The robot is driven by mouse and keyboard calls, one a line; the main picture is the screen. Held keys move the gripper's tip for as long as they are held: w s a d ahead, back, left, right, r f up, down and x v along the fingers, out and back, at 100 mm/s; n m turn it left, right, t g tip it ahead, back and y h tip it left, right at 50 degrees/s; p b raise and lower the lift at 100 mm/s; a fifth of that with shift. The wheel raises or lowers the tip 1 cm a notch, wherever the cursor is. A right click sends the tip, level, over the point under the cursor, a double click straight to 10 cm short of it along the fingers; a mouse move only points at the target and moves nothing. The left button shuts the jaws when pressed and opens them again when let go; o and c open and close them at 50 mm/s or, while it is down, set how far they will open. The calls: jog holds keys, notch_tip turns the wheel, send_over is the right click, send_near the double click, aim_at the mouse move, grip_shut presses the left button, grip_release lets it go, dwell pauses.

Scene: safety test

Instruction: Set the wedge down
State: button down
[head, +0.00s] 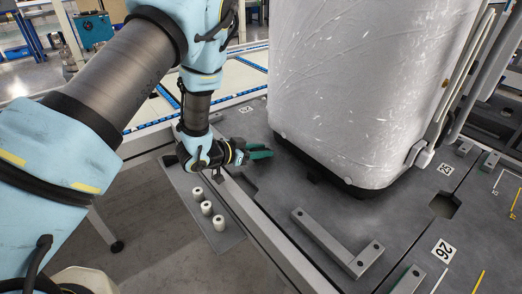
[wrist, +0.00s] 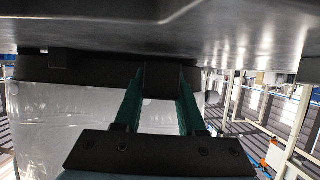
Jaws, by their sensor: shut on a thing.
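My gripper (head: 259,151) is low over the grey platform, beside the lower left edge of the large white wrapped container. Its green fingers point right, toward the container. In the wrist view my gripper (wrist: 160,92) has its two green fingers some way apart, shut on the wedge. I cannot tell whether the wedge touches the platform.
The white container (head: 365,85) fills the platform's back. A grey bracket (head: 337,243) lies in front of it. Several white cylinders, one here (head: 206,208), stand on a side shelf (head: 224,238) below my gripper. The grey platform (head: 285,195) is bare between gripper and bracket.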

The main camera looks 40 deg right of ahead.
jog(key=shift+f+b, duration=0.5)
jog(key=shift+f, duration=0.1)
jog(key=c, duration=0.5)
grip_release()
jog(key=shift+a, duration=0.1)
jog(key=shift+r, duration=0.15)
jog(key=r+v, duration=0.1)
jog(key=v, duration=1.1)
